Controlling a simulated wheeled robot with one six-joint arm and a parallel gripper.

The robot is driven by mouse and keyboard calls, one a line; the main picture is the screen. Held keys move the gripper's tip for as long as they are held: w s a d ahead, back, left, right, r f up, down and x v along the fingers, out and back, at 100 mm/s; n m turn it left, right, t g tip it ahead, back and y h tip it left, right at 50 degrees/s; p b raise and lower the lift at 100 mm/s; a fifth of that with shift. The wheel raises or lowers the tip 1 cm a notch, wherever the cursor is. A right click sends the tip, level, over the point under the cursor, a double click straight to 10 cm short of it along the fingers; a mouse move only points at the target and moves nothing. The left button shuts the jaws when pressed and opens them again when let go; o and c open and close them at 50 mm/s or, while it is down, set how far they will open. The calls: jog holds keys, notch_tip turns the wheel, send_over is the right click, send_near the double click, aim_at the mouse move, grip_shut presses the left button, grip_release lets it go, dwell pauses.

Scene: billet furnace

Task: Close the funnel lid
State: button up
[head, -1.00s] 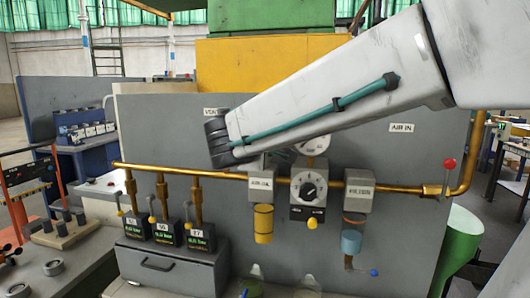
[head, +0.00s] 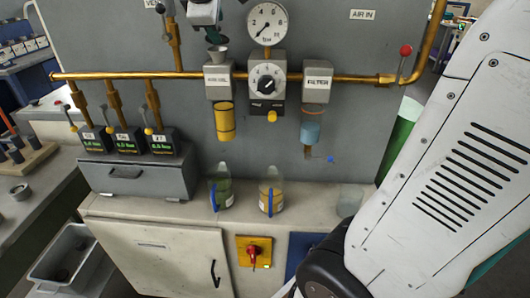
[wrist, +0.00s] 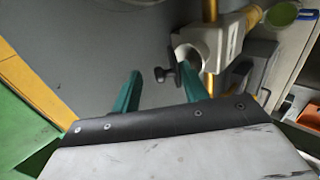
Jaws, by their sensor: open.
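The small grey funnel (head: 217,52) stands on top of a labelled grey box (head: 218,80) on the brass pipe. In the wrist view the funnel (wrist: 187,52) shows beside the right finger. In the head view my gripper (head: 205,14) is at the top edge, just above the funnel, and partly cut off.
A pressure gauge (head: 267,24) and a dial regulator (head: 266,84) are right of the funnel. The brass pipe (head: 150,76) crosses the panel. Two bottles (head: 220,190) (head: 271,192) stand on the ledge below. My arm fills the right side.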

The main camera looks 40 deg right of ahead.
jog(key=w+d+g+y, duration=0.1)
jog(key=w+d+r+g+y, duration=0.1)
jog(key=g+y, duration=0.1)
jog(key=shift+d+r+g+y, duration=0.1)
jog(key=shift+d+g+y, duration=0.05)
jog(key=shift+g+y, duration=0.15)
jog(key=shift+w+r, duration=0.1)
jog(key=shift+r, duration=0.25)
jog(key=v, duration=0.7)
jog(key=s+a+f+m+g+y, duration=0.1)
jog(key=s+a+f+m, duration=0.3)
jog(key=s+f, duration=0.8)
jog(key=s+a+f+m+y, duration=0.2)
jog(key=s+a+f+m, duration=0.2)
jog(key=s+f, duration=0.9)
jog(key=shift+s+a+g, duration=0.4)
jog(key=shift+s+a, duration=0.35)
jog(key=shift+s, duration=0.45)
